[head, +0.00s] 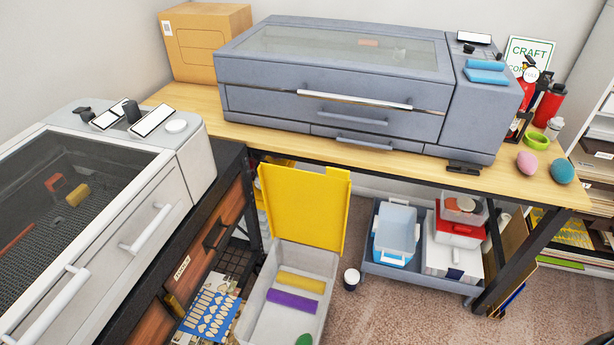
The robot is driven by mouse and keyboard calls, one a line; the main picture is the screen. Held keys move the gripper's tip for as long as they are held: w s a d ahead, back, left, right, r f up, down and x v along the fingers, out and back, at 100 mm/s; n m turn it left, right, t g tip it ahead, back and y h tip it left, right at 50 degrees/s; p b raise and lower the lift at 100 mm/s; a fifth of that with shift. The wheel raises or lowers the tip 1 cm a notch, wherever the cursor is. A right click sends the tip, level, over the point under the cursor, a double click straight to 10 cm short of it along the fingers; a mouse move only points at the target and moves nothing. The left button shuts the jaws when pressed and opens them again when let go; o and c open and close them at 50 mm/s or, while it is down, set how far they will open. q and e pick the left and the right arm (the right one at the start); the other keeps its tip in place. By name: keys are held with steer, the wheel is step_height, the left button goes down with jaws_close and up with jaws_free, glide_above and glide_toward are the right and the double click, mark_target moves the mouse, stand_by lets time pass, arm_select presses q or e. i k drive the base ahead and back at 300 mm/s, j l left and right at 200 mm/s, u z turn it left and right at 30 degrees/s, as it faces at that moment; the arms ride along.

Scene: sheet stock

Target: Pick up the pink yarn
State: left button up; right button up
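The pink yarn (527,162) is a small round ball on the right end of the wooden table (400,171), close to its front edge. A teal ball (562,171) of similar size sits just to its right, apart from it. Neither of my grippers shows in the head view, and nothing is touching the pink yarn.
A large grey machine (330,98) fills most of the table. A lime green ring-shaped item (536,140), a red bottle (550,104) and a white jar (554,127) stand behind the yarn. An open grey bin (252,310) and a cart (420,272) are on the floor.

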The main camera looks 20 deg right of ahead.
mark_target(528, 163)
steer(key=z, duration=1.9)
steer(key=i+l+u, duration=0.1)
steer(key=i+l, duration=0.2)
steer(key=i+l+u, duration=0.1)
steer(key=i+l, duration=0.2)
steer(key=i+l+u, duration=0.1)
steer(key=i+l, duration=0.15)
steer(key=l, duration=0.2)
steer(key=i+l+u, duration=0.1)
steer(key=i+l, duration=0.15)
steer(key=l, duration=0.15)
steer(key=i+l+u, duration=0.1)
steer(key=i+l, duration=0.15)
steer(key=l, duration=0.2)
steer(key=i+l+u, duration=0.1)
steer(key=i+l, duration=0.15)
steer(key=l, duration=0.15)
